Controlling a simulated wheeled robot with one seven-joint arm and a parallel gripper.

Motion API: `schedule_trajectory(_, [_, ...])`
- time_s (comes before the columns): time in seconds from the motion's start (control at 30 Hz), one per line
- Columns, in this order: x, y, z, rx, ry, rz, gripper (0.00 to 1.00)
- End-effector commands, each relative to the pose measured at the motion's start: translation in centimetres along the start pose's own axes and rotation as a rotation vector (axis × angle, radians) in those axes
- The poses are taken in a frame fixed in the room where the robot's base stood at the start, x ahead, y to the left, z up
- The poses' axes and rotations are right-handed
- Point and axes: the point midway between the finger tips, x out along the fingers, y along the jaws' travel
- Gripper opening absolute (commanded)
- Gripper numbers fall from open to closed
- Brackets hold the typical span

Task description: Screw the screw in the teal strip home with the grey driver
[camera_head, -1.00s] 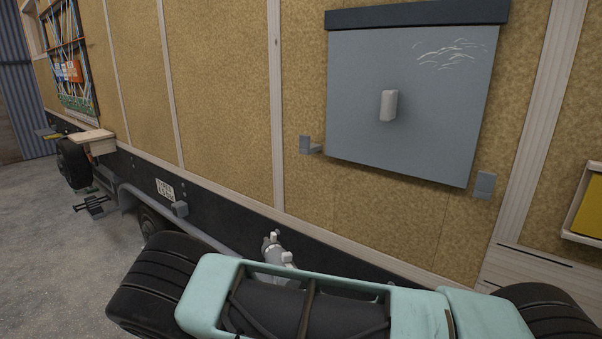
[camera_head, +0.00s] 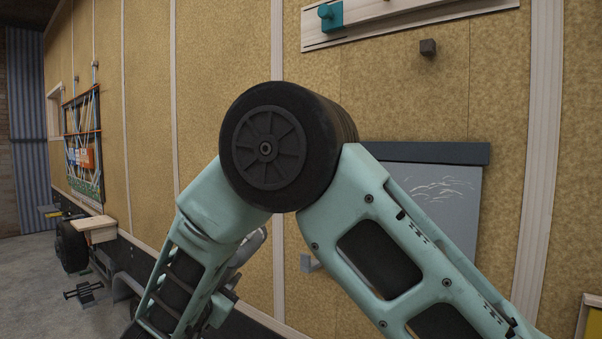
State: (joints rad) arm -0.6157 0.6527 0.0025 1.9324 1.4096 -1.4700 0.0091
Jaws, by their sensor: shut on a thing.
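A small teal block (camera_head: 336,18) with a round teal knob-like end sits on a pale wooden board at the top of the view. I cannot tell whether it is the teal strip, and I can make out no screw in it. My mint-green arm, with its black elbow, fills the middle of the view. My gripper is not in view. A silvery part shows behind the left arm link, and I cannot tell what it is. I cannot make out the grey driver.
The pale wooden board (camera_head: 405,16) runs along the tan wall (camera_head: 400,90). A dark brown block (camera_head: 428,47) juts out below it. My arm partly covers a grey panel (camera_head: 455,210) and a grey bracket (camera_head: 307,263). A wooden step (camera_head: 95,225) stands out at far left.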

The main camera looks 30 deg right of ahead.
Motion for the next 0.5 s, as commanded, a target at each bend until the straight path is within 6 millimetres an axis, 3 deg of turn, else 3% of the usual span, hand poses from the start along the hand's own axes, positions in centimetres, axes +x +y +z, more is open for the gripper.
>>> schedule_trajectory(0.03, [0.2, -1.7, -2.5, 0.032, 0.023, 0.026, 0.00])
schedule_trajectory(0.1, [0.3, -3.2, -4.9, 0.061, 0.047, 0.063, 0.00])
schedule_trajectory(0.5, [0.5, -9.8, -19.9, 0.216, 0.187, 0.233, 0.00])
